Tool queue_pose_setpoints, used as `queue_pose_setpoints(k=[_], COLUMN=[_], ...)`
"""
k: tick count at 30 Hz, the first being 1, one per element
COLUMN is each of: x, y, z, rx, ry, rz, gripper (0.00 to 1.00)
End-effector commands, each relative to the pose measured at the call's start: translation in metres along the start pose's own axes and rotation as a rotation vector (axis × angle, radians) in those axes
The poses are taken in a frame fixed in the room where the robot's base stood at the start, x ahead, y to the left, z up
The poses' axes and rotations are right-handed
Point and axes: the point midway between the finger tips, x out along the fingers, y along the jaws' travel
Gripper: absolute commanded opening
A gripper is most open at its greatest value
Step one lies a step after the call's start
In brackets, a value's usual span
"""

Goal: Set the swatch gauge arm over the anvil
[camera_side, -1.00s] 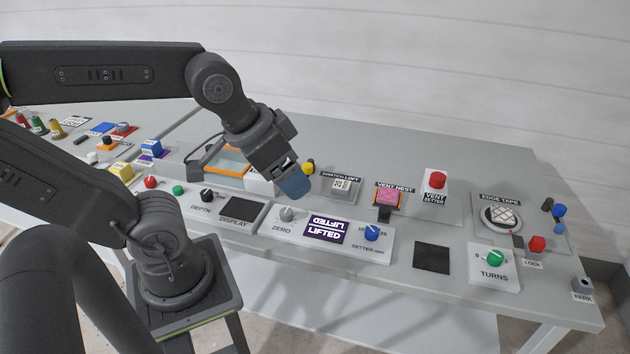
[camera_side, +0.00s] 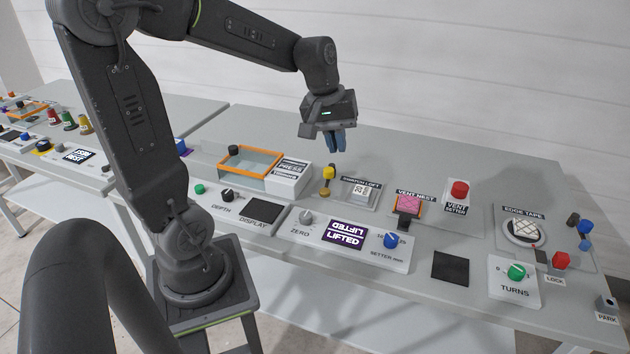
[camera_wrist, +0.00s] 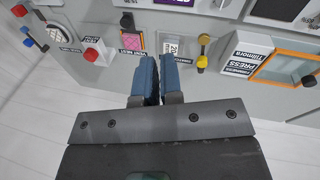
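The swatch gauge arm appears to be the dark bar with a yellow knob (camera_side: 328,173) left of the SWATCH LOFT plate (camera_side: 372,205). In the wrist view its yellow end (camera_wrist: 202,62) shows right of my fingers, beside the plate rather than over it. A pale block with printed marks (camera_side: 360,190) sits on that plate, and I cannot tell the anvil apart from it. The display (camera_side: 345,233) reads LIFTED. My gripper (camera_side: 338,150) has blue fingers pointing down, above and behind the plate. The fingers look closed together with nothing between them, also in the wrist view (camera_wrist: 159,62).
The orange-framed tray (camera_side: 250,163) and white PRESS block (camera_side: 289,178) stand left of the gauge. The VENT NEST with its pink pad (camera_side: 409,203) and the red button (camera_side: 459,189) stand to the right. A blue knob (camera_side: 391,239) is in front.

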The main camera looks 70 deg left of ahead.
Motion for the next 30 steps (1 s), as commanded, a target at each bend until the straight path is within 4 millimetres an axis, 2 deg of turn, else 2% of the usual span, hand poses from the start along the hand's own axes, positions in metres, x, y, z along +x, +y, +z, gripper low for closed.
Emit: queue_pose_setpoints(k=[1, 5, 9, 15, 21, 30], x=[0.009, 0.031, 0.058, 0.092, 0.112, 0.115], y=[-0.007, -0.026, -0.056, -0.102, -0.131, -0.136], z=[-0.019, -0.062, -0.106, -0.150, -0.169, -0.172], rx=[-0.099, -0.351, -0.621, -0.943, -1.114, -1.145], ry=[-0.027, -0.087, -0.149, -0.226, -0.266, -0.273], rz=[-0.009, -0.017, -0.022, -0.024, -0.022, -0.021], gripper=[0.02, 0.00, 0.00, 0.00, 0.00, 0.00])
